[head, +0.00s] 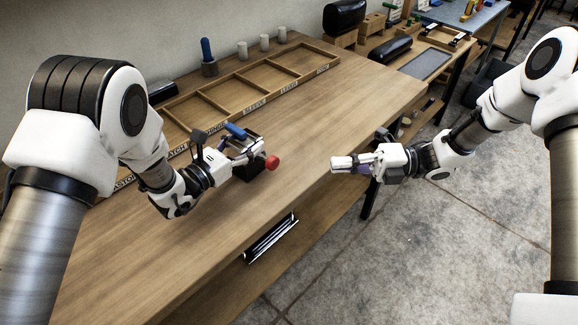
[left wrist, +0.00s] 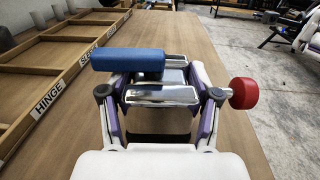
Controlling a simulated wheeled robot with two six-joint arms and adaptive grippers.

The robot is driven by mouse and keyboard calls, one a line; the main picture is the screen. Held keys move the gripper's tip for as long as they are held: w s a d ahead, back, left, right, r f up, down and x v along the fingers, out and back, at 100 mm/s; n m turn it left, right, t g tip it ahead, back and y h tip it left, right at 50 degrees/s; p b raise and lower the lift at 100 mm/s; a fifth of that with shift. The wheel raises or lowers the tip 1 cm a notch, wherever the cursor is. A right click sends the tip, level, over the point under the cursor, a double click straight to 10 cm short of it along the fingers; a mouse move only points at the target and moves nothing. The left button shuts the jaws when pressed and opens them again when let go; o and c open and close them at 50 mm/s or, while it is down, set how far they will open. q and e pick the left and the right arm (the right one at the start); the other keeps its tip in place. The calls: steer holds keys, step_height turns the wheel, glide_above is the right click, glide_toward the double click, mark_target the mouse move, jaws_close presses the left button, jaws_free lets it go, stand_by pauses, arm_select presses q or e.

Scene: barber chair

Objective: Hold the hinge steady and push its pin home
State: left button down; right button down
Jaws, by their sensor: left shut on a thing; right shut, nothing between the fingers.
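The hinge (left wrist: 160,97) is a shiny metal piece between the fingers of my left gripper (head: 236,150), over the workbench. My left gripper is shut on it, with one finger on each side in the left wrist view. A blue cylinder (left wrist: 128,60) lies across the hinge's far left side. A red round knob (left wrist: 244,93), which looks like the pin's head, sticks out at the right; it also shows in the head view (head: 272,162). The pin's shaft is mostly hidden. My right gripper (head: 336,163) is shut and empty, to the right of the red knob and apart from it.
The wooden workbench (head: 130,240) is bare in front and to the right. A labelled, divided wooden tray (head: 240,98) runs along its back. Grey cylinders (head: 265,42) and a blue-handled tool (head: 207,52) stand behind it. A dark block (head: 255,168) sits beneath the hinge.

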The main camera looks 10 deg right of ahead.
step_height(320, 180, down, 3)
steer(key=d, duration=0.2)
arm_select(q)
steer(key=shift+d, duration=0.1)
arm_select(e)
glide_toward(272, 168)
steer(key=s+a, duration=0.3)
steer(key=shift+m, duration=0.4)
steer(key=w+a, duration=0.3)
steer(key=shift+r, duration=0.15)
steer(key=shift+w+a, duration=0.1)
steer(key=shift+w, duration=0.15)
